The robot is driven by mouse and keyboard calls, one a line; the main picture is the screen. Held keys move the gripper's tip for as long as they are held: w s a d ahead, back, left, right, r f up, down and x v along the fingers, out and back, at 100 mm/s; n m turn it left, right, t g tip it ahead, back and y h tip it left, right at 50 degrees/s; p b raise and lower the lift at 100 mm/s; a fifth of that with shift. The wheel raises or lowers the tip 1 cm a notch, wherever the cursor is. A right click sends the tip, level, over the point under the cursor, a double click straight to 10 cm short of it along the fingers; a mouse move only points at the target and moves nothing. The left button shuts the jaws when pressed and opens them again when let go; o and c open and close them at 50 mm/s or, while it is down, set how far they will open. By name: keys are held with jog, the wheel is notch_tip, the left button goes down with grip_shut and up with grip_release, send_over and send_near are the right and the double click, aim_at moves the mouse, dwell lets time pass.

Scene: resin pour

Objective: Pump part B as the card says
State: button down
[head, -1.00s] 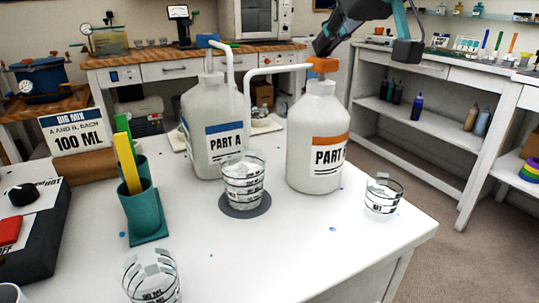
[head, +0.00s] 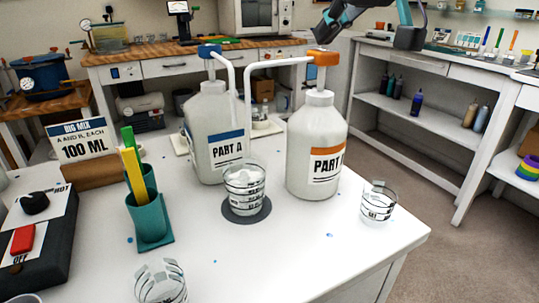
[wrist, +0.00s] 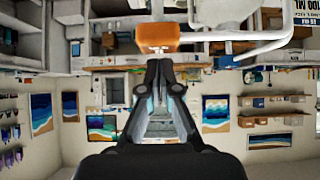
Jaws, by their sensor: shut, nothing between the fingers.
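The PART B bottle (head: 316,150) is white with an orange label and stands on the white table. Its orange pump head (head: 322,58) is raised above the neck. Its white spout reaches left over a clear marked cup (head: 244,185) on a grey disc (head: 246,212). My gripper (head: 318,42) is shut and empty, just above the pump head; I cannot tell whether it touches. In the wrist view the shut fingers (wrist: 160,65) point at the orange head (wrist: 158,37). The card (head: 82,138) reads "BIG MIX, A and B, each 100 ML". The cup's fill level is unclear.
The PART A bottle (head: 212,130), with a blue pump head (head: 209,50), stands left of PART B. Other clear cups stand at the right (head: 378,203) and front (head: 160,282). A teal holder (head: 148,217) with sticks and a hot plate (head: 40,240) are at left.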

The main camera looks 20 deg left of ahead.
aim_at(330, 52)
jog(key=shift+f+b, duration=1.55)
jog(key=shift+f, duration=0.4)
jog(key=shift+r+p, duration=1.7)
jog(key=shift+r, duration=0.25)
